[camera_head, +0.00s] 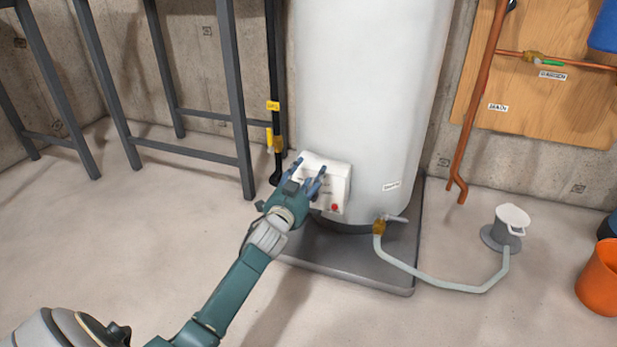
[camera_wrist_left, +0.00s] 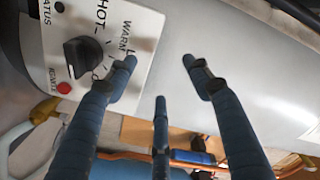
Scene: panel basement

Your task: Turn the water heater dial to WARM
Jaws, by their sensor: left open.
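The water heater (camera_head: 370,90) is a tall white tank with a white control box (camera_head: 336,185) low on its front. In the left wrist view the box face (camera_wrist_left: 140,22) shows the labels HOT and WARM and a black dial (camera_wrist_left: 84,53). I cannot tell which mark the dial points at. My left gripper (camera_head: 308,172) is open and empty in front of the box, hiding the dial in the head view. In the left wrist view its blue fingers (camera_wrist_left: 158,66) are spread to the right of the dial, apart from it. My right gripper is not in view.
A red button (camera_head: 335,207) is low on the box. A yellow-handled gas pipe (camera_head: 271,135) stands left of the tank. The tank is on a dark tray (camera_head: 345,268); a drain hose (camera_head: 430,279) runs right to a floor drain (camera_head: 505,228). An orange bucket (camera_head: 600,280) stands far right.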

